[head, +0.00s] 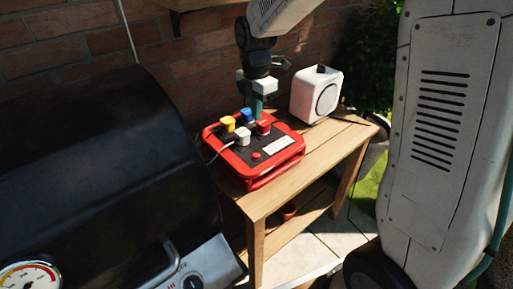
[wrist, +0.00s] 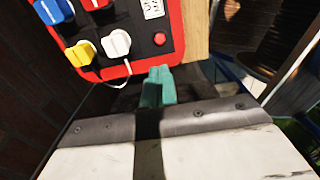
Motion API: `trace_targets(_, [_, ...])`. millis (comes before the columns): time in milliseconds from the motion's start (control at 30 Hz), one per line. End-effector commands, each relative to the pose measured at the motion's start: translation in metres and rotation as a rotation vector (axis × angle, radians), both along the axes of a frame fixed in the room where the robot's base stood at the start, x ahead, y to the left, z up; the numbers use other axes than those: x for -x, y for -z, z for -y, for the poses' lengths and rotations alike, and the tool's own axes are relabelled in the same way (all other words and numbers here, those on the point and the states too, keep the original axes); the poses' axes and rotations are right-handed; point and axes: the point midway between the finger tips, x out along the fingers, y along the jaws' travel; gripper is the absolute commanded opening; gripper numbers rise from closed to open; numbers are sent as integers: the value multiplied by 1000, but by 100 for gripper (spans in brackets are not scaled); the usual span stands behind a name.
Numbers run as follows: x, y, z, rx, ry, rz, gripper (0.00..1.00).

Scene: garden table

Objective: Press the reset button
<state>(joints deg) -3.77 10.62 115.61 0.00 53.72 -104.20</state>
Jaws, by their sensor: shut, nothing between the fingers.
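The red power box (head: 240,170) lies on the wooden table, with a dark top panel. A small round red button (head: 256,155) sits on that panel near the front, beside a white label; it also shows in the wrist view (wrist: 159,39). Yellow, blue, white and red plugs stand in the box's sockets. My gripper (head: 258,116) has teal fingers, shut and empty, pointing down by the back of the box near the red and blue plugs. In the wrist view the shut fingertips (wrist: 160,72) appear below the box's edge, apart from the button.
The white plug (head: 243,134) and yellow plug (head: 228,124) stick up left of the button. A white speaker (head: 316,95) stands at the table's back right. A black grill (head: 95,170) fills the left. The wooden table (head: 325,150) is bare right of the box.

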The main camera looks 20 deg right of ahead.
Motion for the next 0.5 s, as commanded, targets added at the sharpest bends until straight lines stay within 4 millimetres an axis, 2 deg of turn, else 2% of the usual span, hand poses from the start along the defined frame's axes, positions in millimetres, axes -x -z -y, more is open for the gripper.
trace_targets(333, [0,2,0,0,-1,-1,0])
trace_targets(500, [1,20,0,0,-1,-4,0])
